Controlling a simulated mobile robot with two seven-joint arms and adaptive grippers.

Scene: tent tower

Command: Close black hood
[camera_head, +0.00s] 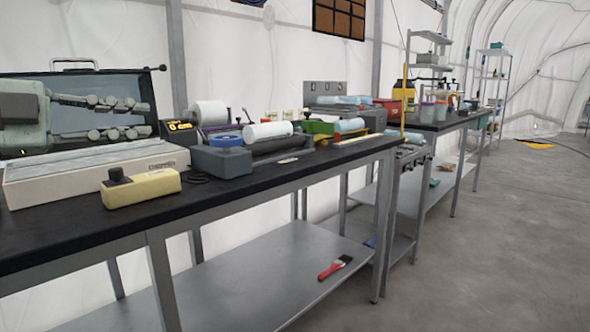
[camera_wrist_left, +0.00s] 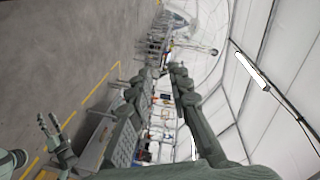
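The black hood (camera_head: 125,84) stands raised at the left end of the near workbench in the head view. It has a dark frame, a paler panel and a handle on its top edge. My left gripper (camera_head: 145,118) is in front of it, with its two fingers spread apart and nothing between them. I cannot tell whether it touches the hood. The wrist and fingers hide much of the panel. The left wrist view also shows the open left fingers (camera_wrist_left: 164,78). My right gripper (camera_wrist_left: 50,125) shows small at that view's lower left, fingers apart and empty.
A blue-topped grey device (camera_head: 222,160) and white rolls (camera_head: 267,131) stand to the right. A red brush (camera_head: 334,268) lies on the lower shelf.

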